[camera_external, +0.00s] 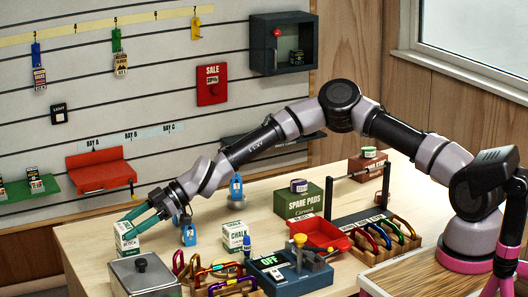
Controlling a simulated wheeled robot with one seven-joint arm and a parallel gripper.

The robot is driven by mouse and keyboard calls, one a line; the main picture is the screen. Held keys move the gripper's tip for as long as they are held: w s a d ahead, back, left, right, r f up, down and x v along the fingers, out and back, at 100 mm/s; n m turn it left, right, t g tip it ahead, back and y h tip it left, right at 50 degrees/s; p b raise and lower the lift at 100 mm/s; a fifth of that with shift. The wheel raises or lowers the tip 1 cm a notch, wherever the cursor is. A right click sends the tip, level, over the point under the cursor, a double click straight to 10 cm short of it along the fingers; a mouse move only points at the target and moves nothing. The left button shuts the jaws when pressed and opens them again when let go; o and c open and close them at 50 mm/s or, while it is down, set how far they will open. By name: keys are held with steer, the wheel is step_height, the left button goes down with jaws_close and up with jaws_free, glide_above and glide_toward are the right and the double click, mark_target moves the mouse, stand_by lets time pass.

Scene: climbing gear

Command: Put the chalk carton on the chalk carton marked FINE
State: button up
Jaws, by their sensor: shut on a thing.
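My gripper (132,221) is at the left end of the workbench, with its green fingers shut on a white and green chalk carton (126,241). The held carton is upright, just behind a metal tin. I cannot tell whether its base touches the bench. Another white and green chalk carton (236,238) stands upright on the bench, to the right of my gripper and apart from it. The small print on both cartons is too small to read surely, so I cannot tell which one is marked FINE.
The lidded metal tin (146,277) stands at the front left. Colored carabiners (222,270), a blue marker (247,245) and a blue switch box (290,272) crowd the front. A green SPARE PADS box (298,203) stands behind.

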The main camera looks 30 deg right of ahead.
steer(key=shift+f, duration=0.2)
steer(key=o, duration=1.5)
steer(key=shift+c, duration=0.2)
steer(key=shift+r, duration=0.1)
steer(key=shift+d+r, duration=0.15)
steer(key=shift+d, duration=0.1)
steer(key=v, duration=1.1)
steer(key=shift+d, duration=0.2)
steer(key=shift+r, duration=0.15)
